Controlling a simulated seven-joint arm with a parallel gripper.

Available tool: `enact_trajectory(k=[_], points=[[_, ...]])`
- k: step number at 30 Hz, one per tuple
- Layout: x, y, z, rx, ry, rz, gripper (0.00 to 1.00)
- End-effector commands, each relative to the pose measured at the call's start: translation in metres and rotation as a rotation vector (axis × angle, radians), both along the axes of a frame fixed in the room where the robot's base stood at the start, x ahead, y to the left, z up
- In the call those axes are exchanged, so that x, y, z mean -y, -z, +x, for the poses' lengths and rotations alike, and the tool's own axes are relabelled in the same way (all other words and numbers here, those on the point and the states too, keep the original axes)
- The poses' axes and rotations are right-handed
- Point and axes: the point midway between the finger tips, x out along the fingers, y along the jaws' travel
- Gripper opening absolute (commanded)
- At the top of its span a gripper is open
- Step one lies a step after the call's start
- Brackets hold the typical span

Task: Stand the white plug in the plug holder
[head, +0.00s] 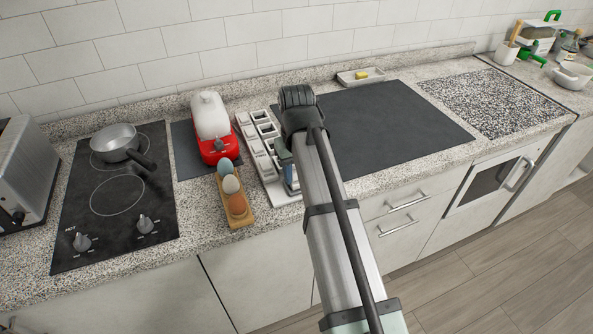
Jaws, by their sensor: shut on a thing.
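A white rack (244,118) with pale, boxy compartments stands on the counter right of the red appliance; it looks like the plug holder. My gripper (289,178) points down over the right side of this rack, low and close to it. My own arm hides most of the gripper, and its fingertips are hard to make out. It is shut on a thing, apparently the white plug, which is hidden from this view. Whether that thing touches the rack I cannot tell.
A wooden tray (241,221) with three egg-shaped things sits left of the rack. A red and white appliance (212,125) stands behind it. A black hob with a pan (116,140) is at left. A dark mat (400,125) lies clear at right.

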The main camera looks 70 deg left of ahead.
Motion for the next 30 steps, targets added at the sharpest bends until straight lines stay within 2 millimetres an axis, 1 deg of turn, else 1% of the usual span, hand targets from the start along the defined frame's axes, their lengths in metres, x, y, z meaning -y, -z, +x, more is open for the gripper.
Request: enact_trajectory(k=[6,7,15,24,28,30], points=[[0.000,0.003,0.000,0.000,0.000,0.000,0.07],[0.000,0.003,0.000,0.000,0.000,0.000,0.38],[0.000,0.003,0.000,0.000,0.000,0.000,0.63],[0.000,0.000,0.000,0.000,0.000,0.000,0.63],[-0.001,-0.011,0.000,0.000,0.000,0.001,0.63],[-0.001,-0.022,0.000,0.000,0.000,0.002,0.63]])
